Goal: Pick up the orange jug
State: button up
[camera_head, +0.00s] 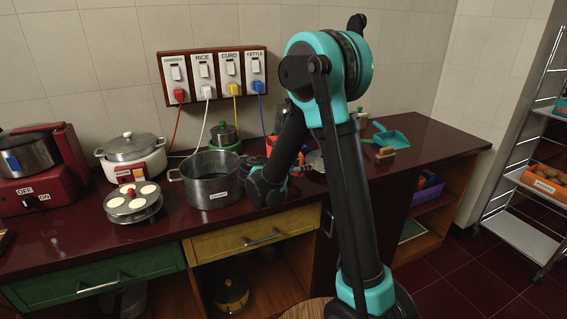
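An orange thing (270,143) shows on the counter below the wall sockets, largely hidden behind my arm. Its shape is not clear, and I cannot tell whether it is the orange jug. No other jug shape stands out. My arm rises in front of the counter, bends at the top and comes down over the counter's front part. My gripper (308,169) seems to be at the low end of the arm, by the orange thing and partly behind my arm link. Its fingers are too small and covered to read, and I cannot tell whether it touches anything.
On the dark red counter (421,149) stand a large steel pot (210,190), an idli stand (133,204), a white cooker (131,160) and a red cooker (48,185). A teal dustpan (391,139) lies to the right. A wire rack (529,229) stands far right.

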jog(key=shift+c, duration=0.6)
grip_shut()
